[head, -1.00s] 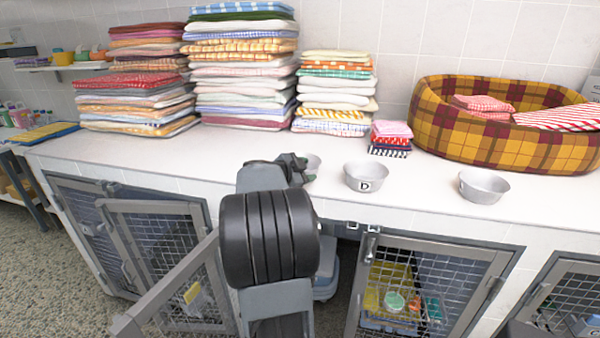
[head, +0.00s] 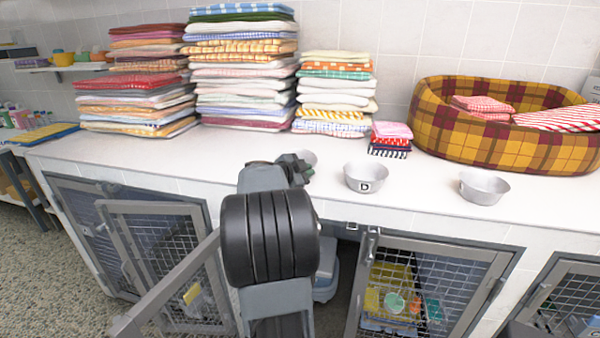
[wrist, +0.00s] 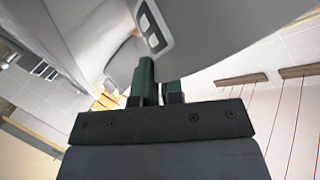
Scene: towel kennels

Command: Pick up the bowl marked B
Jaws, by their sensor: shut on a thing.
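The bowl marked B (head: 309,157) is a light grey metal bowl, mostly hidden behind my gripper (head: 297,167) in the head view. In the wrist view its grey wall (wrist: 215,35) fills the top, with a white-framed dark label that reads as B. My gripper's green fingers (wrist: 155,83) are shut on the bowl's wall near the label. The head view does not clearly show whether the bowl touches the counter.
A bowl marked D (head: 366,178) and another grey bowl (head: 483,187) stand to the right on the white counter (head: 420,195). Towel stacks (head: 240,75) and a plaid pet bed (head: 505,135) line the back. An open kennel door (head: 165,265) stands below.

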